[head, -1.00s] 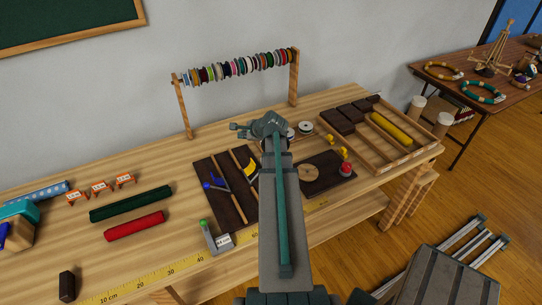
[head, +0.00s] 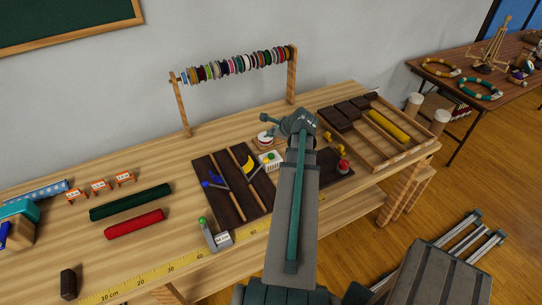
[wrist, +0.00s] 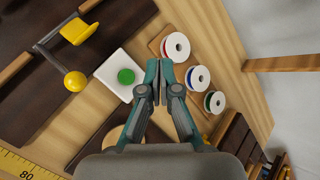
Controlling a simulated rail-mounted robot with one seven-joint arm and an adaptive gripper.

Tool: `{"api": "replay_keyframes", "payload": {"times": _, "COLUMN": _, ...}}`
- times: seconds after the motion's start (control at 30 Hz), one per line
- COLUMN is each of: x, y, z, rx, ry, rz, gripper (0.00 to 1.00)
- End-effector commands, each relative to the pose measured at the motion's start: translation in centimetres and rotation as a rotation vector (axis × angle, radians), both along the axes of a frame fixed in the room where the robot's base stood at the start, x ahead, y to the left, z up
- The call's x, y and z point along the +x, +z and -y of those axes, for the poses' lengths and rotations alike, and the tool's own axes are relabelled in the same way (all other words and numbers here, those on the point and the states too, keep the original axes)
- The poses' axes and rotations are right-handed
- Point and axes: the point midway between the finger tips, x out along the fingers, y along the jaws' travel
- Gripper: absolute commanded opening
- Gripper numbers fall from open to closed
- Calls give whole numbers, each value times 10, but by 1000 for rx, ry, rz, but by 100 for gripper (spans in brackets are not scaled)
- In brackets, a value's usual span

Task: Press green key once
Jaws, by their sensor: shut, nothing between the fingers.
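The green key (wrist: 126,76) is a round green button on top of a small white box (wrist: 112,70), just left of my fingertips in the wrist view. The box also shows in the head view (head: 266,165), beside the dark tool board, with the green key (head: 271,156) on it. My gripper (wrist: 158,70) is shut and empty, its fingertips beside the white box in the wrist picture and apart from the green key. Its height above the table is hard to tell. In the head view my arm hides the fingers.
White spools (wrist: 198,78) lie right of my fingertips in the wrist view. A yellow-knobbed lever (wrist: 75,81) is left of the box. In the head view, a green-knobbed lever (head: 203,219) stands in front, and a red knob (head: 342,166) and wooden tray (head: 401,150) are to the right.

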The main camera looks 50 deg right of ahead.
Motion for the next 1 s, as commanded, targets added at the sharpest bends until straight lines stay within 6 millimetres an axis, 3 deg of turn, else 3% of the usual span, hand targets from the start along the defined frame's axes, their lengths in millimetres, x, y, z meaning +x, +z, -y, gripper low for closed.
{"api": "replay_keyframes", "payload": {"times": 0.27, "x": 0, "y": -22, "z": 0, "rx": 0, "ry": 0, "rz": 0, "gripper": 0}}
{"api": "replay_keyframes", "payload": {"times": 0.7, "x": 0, "y": -74, "z": 0, "rx": 0, "ry": 0, "rz": 0, "gripper": 0}}
{"api": "replay_keyframes", "payload": {"times": 1.0, "x": 0, "y": -87, "z": 0, "rx": 0, "ry": 0, "rz": 0, "gripper": 0}}
